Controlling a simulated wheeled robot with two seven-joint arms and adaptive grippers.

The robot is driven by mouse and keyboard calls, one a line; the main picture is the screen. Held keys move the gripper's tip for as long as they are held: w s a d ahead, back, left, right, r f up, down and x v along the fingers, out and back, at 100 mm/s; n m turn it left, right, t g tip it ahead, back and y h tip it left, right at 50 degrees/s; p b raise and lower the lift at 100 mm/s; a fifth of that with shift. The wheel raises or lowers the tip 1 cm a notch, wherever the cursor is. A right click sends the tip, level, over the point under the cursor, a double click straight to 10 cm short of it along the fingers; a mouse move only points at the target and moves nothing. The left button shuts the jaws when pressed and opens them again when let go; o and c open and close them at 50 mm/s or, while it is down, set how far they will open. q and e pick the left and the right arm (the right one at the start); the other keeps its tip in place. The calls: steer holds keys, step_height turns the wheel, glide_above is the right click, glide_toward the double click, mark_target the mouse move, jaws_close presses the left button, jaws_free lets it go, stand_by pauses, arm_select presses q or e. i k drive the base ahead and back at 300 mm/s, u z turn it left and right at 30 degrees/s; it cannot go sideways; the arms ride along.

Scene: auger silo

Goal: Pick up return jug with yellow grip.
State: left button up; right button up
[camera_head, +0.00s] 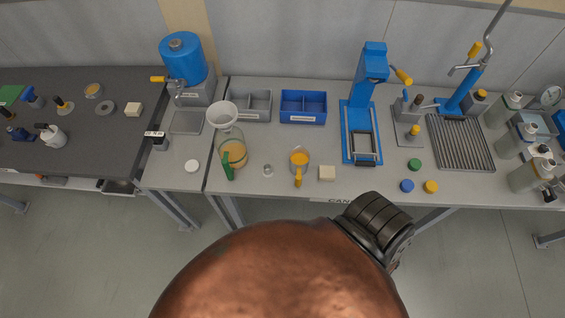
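The jug with the yellow grip (299,157) stands on the light grey bench, near the middle of the front part. It is clear, with orange-yellow contents, and its grip points toward the front edge. A larger clear jug with a green grip (233,152) stands to its left, also with orange-yellow contents. Neither of my grippers is in view.
A small metal piece (267,170) and a cream block (327,173) flank the yellow-grip jug. A blue press (361,120) stands to the right. A funnel (222,115) stands behind the green-grip jug. A blue bin (303,106) sits behind. The front edge by the jug is clear.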

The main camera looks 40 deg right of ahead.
mark_target(299, 157)
steer(key=i, duration=0.4)
steer(key=z, duration=2.1)
